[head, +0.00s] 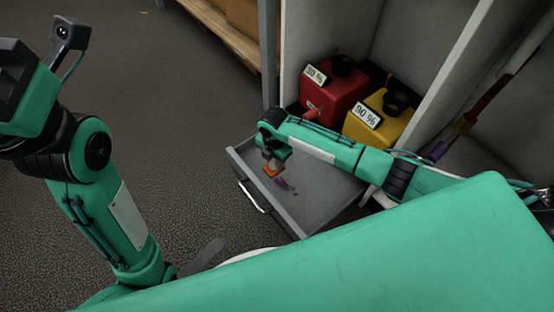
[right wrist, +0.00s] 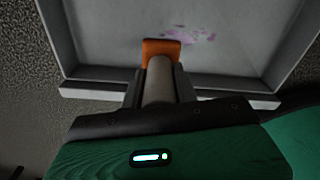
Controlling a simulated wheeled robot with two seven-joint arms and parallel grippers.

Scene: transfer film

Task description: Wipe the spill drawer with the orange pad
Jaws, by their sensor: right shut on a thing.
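The open grey drawer (head: 325,203) is pulled out at the foot of the cabinet. A purple spill (head: 285,185) marks its floor and also shows in the right wrist view (right wrist: 195,37). My right gripper (head: 272,160) is shut on the orange pad (head: 270,171), over the drawer near its front left. In the right wrist view the pad (right wrist: 162,47) sits just left of the purple marks, partly beside them. I cannot tell whether the pad touches the drawer floor. My left arm is raised at the left, and its fingers do not show.
A red container (head: 328,98) and a yellow container (head: 375,118) stand on the cabinet shelf behind the drawer, close to my right forearm. The drawer's walls and front handle (head: 251,196) border the work area. The floor to the left is clear.

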